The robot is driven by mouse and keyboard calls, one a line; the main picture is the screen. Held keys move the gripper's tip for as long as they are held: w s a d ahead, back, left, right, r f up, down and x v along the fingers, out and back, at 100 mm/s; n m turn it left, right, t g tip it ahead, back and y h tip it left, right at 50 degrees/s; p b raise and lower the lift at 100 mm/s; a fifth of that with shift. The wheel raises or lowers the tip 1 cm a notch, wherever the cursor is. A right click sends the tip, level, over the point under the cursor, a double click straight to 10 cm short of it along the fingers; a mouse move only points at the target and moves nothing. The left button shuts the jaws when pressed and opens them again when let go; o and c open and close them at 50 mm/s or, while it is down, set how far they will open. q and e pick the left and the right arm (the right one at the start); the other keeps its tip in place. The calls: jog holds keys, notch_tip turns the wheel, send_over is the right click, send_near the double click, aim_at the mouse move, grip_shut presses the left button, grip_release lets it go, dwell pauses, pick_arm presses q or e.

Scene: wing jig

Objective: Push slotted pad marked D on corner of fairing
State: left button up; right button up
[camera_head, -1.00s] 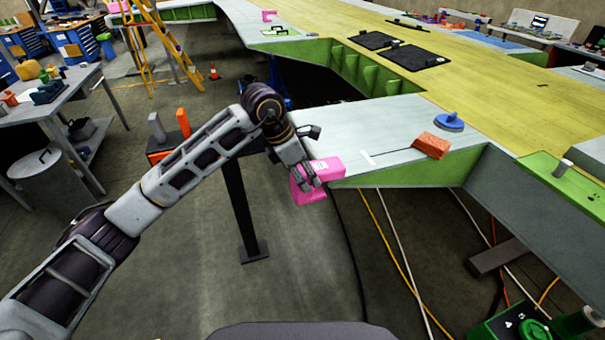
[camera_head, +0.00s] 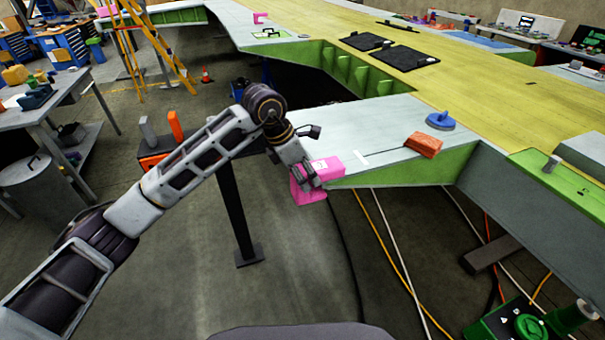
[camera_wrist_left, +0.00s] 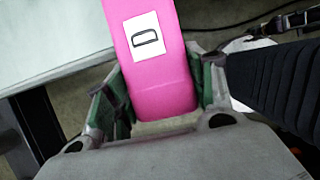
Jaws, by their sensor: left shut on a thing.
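The pink slotted pad (camera_head: 327,168) bears a white label with a black D, which reads clearly in the left wrist view (camera_wrist_left: 146,41). My left gripper (camera_head: 307,180) is shut on the pad, with its green-lined fingers on both sides of it in the wrist view (camera_wrist_left: 162,98). The pad is at the near left corner of the pale fairing (camera_head: 385,142), and its upper part overlaps the corner. The slot is hidden, so I cannot tell how deep the corner sits in it. My right gripper is not in view.
An orange-red block (camera_head: 423,144) and a blue round handled tool (camera_head: 440,121) lie on the fairing's top. Another pink pad (camera_head: 260,18) sits on a far corner. A dark stand (camera_head: 238,205) is left of the pad. Cables hang below the fairing.

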aim_at(315, 167)
pick_arm(q)
jog(key=shift+d, duration=0.1)
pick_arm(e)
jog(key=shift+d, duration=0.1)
pick_arm(q)
jog(key=shift+w+d, duration=0.15)
jog(key=shift+d, duration=0.25)
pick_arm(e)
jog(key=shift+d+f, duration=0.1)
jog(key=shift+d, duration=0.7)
pick_arm(q)
jog(key=shift+d, duration=0.1)
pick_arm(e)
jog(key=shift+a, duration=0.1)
pick_arm(q)
jog(key=shift+w+d, duration=0.15)
jog(key=shift+d, duration=0.3)
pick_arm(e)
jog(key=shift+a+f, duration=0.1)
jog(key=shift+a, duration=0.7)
pick_arm(q)
jog(key=shift+d+f, duration=0.1)
jog(key=shift+d, duration=0.05)
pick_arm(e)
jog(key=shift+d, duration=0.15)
